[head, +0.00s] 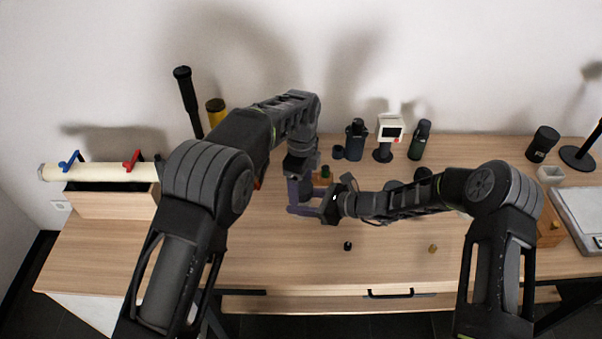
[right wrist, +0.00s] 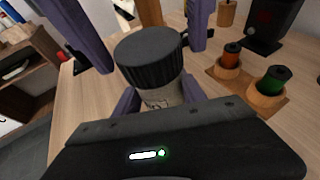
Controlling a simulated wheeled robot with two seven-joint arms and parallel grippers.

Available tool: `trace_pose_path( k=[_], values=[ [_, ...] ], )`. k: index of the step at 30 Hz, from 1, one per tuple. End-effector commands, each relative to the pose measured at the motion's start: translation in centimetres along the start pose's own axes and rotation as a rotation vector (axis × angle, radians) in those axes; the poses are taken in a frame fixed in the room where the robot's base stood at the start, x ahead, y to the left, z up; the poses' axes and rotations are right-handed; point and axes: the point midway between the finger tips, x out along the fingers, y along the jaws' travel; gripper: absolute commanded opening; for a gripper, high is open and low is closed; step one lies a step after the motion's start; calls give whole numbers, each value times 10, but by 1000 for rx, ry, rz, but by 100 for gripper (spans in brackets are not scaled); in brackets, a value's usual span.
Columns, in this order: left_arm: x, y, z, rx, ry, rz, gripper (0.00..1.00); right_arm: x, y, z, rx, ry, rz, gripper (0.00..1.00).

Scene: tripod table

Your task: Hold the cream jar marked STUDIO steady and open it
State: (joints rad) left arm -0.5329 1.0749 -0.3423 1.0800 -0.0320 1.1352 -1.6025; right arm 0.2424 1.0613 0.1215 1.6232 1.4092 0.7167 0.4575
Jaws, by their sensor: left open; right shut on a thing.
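In the right wrist view the cream jar (right wrist: 158,97) stands between the purple fingers of my right gripper (right wrist: 158,104), which is shut on its body. Its wide black ribbed lid (right wrist: 149,58) is on top. Some dark print shows on the body, too cut off to read. The open fingers of my left gripper (right wrist: 148,40) hang on either side of the lid, with gaps. In the head view my left gripper (head: 306,190) points down above the table, and my right gripper (head: 308,205) reaches in from the right to meet it. The jar is hidden there by the grippers.
An orange spool (right wrist: 231,55) and a green spool (right wrist: 272,80) stand in a wooden holder close to the jar. Dark bottles (head: 356,140) and a small white device (head: 390,129) stand behind. A small black piece (head: 347,246) lies in front. The front left tabletop is clear.

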Motion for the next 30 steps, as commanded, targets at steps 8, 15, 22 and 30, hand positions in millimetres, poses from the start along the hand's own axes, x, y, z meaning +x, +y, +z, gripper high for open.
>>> trace_pose_path(
  k=[8,15,22,30],
  values=[
    [8,0,0,0,0,-1,75,0,0,0,0,0,0,0],
    [8,0,0,-1,0,-1,66,0,0,0,0,0,0,0],
    [8,0,0,-1,0,-1,47,0,0,0,0,0,0,0],
    [8,0,0,-1,0,-1,25,0,0,0,0,0,0,0]
  ],
)
